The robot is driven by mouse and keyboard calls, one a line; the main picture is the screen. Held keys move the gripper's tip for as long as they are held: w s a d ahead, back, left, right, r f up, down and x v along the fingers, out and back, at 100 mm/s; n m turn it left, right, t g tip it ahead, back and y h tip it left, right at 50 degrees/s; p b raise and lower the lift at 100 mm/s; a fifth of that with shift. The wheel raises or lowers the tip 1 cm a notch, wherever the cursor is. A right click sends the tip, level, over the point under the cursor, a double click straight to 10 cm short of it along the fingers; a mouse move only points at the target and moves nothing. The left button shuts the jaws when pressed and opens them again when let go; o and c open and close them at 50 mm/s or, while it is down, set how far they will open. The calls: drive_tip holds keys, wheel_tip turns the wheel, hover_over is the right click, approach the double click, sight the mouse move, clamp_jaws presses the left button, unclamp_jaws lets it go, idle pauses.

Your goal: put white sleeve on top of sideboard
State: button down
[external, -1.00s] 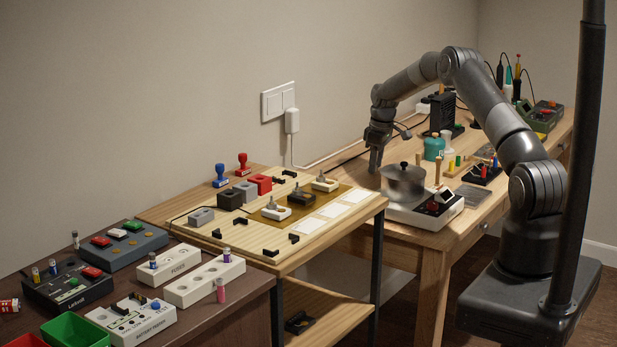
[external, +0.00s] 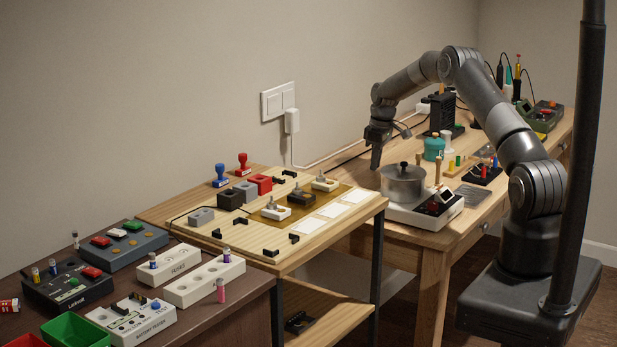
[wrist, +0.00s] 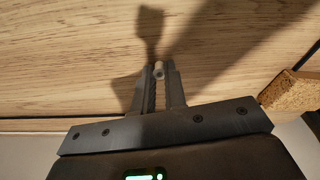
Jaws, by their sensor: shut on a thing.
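My gripper (wrist: 159,88) is shut on a small white sleeve (wrist: 159,70), held between the fingertips in the wrist view. The sleeve is a short pale cylinder with a hole in its end. It is above a wooden surface, and the gripper's shadow falls on that wood. In the external view my gripper (external: 376,165) points down over the back left part of the far wooden table (external: 437,262), behind and left of the steel pot. The sleeve is too small to make out there. I cannot tell which piece of furniture is the sideboard.
The steel pot (external: 403,186) stands on a white hotplate (external: 425,215) close to my gripper. A cork-like block (wrist: 291,91) lies at the right in the wrist view. The middle wooden table (external: 160,214) and the dark cabinet (external: 215,309) at the left hold several items.

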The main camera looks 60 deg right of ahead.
drive_tip(key=r, duration=0.4)
drive_tip(key=shift+s+d+r, duration=0.25)
drive_tip(key=shift+s+d, duration=0.05)
drive_tip(key=shift+s, duration=0.1)
drive_tip(key=s+d+r, duration=0.5)
drive_tip(key=s+r, duration=0.1)
drive_tip(key=s, duration=0.4)
drive_tip(key=w+a+r, duration=0.2)
drive_tip(key=w+a, duration=0.3)
drive_tip(key=a, duration=0.6)
drive_tip(key=w+a+r, duration=0.2)
drive_tip(key=w+a, duration=0.4)
drive_tip(key=a, duration=0.5)
drive_tip(key=w+a+r+m, duration=0.1)
drive_tip(key=a, duration=1.1)
drive_tip(key=a+r+m, duration=0.1)
drive_tip(key=a+r, duration=0.1)
drive_tip(key=a, duration=1)
drive_tip(key=shift+w+a+r, duration=0.15)
drive_tip(key=shift+w+a, duration=0.2)
